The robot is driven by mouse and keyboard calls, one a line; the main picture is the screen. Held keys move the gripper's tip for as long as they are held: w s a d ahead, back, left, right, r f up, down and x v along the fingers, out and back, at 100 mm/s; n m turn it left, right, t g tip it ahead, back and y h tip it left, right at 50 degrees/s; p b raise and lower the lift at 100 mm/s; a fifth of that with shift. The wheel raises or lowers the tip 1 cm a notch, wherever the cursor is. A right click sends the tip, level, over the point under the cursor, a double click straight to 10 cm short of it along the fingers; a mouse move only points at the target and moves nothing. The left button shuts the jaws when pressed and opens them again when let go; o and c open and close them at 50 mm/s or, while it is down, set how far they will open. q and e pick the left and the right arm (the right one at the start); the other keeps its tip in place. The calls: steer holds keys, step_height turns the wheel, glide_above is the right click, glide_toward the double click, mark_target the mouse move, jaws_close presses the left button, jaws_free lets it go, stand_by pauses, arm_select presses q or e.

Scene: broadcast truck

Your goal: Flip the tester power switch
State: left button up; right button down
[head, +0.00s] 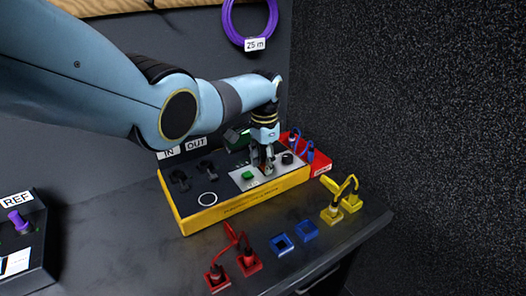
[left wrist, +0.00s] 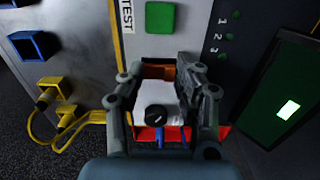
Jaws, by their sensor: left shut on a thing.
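The tester (head: 240,204) is a yellow box with a dark top and a pale control panel, standing on the dark bench. My left gripper (head: 263,162) reaches down onto that panel. In the left wrist view the gripper (left wrist: 160,78) has its two fingers on either side of a small orange-brown piece (left wrist: 158,73), seemingly the power switch; the fingers partly hide it. A green button (left wrist: 160,17) sits beside the TEST label, and it also shows in the head view (head: 247,175). A black knob (left wrist: 157,115) lies beyond the fingers. My right gripper is not in view.
A red tray (head: 321,166) with blue cables stands behind the tester. Red plugs (head: 248,263), blue square pieces (head: 283,244) and yellow plugs (head: 331,213) lie along the front of the bench. A REF box (head: 22,240) is at the left. A dark wall rises at the right.

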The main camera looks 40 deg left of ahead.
arm_select(q)
steer(key=shift+s+d+r+t+y+p, duration=0.15)
steer(key=shift+d+t+y+p, duration=0.15)
steer(key=shift+y+p, duration=0.4)
steer(key=shift+a+f, duration=0.1)
steer(key=shift+f, duration=0.1)
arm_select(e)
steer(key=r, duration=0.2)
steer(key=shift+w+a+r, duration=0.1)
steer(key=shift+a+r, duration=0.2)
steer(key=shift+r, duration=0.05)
arm_select(q)
steer(key=o, duration=1.1)
steer(key=shift+o, duration=0.2)
step_height(320, 180, up, 12)
steer(key=d, duration=0.2)
steer(key=shift+s, duration=0.35)
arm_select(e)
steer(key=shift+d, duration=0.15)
